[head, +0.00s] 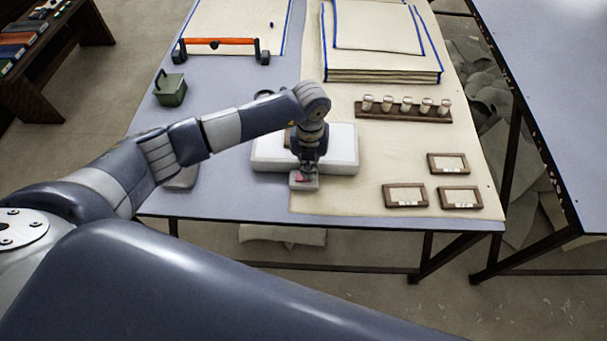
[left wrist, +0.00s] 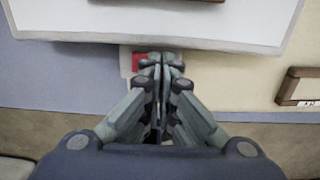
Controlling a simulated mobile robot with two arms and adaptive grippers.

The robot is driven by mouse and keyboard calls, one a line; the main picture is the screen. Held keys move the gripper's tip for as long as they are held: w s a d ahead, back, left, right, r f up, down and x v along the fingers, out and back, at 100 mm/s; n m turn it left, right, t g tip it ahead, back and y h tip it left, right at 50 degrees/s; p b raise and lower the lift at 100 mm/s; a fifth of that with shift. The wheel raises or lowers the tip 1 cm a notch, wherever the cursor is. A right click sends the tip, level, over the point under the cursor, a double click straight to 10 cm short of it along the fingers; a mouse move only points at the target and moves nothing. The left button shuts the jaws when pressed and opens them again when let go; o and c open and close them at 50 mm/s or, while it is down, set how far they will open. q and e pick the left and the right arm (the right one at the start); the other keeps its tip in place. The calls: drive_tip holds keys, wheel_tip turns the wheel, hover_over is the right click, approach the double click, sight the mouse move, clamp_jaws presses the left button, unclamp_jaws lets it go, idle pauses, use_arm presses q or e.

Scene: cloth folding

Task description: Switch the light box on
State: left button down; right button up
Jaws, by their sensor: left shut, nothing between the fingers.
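The light box (head: 340,149) is a flat white slab near the front edge of the table; its white top also shows in the left wrist view (left wrist: 250,22). A small grey switch block (head: 304,184) with a red part (left wrist: 137,62) sits at the box's front side. My left gripper (head: 306,172) points down over this block. In the left wrist view the left gripper (left wrist: 162,66) is shut and empty, its fingertips over the block beside the red part. The fingers hide part of the block, and I cannot tell whether they touch it. My right gripper is not in view.
The table (head: 220,196) has small wooden frames (head: 405,196) at the front right and a rack of vials (head: 403,108) behind them. A cloth stack (head: 385,73), an orange-handled tool (head: 222,42) and a green box (head: 171,90) stand farther back. The front left is mostly clear.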

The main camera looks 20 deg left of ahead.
use_arm(q)
drive_tip(key=shift+f+b, duration=0.85)
drive_tip(key=shift+f, duration=0.25)
idle(0.5)
drive_tip(key=shift+r, duration=0.15)
drive_tip(key=shift+r+p, duration=2.6)
drive_tip(key=shift+r, duration=0.85)
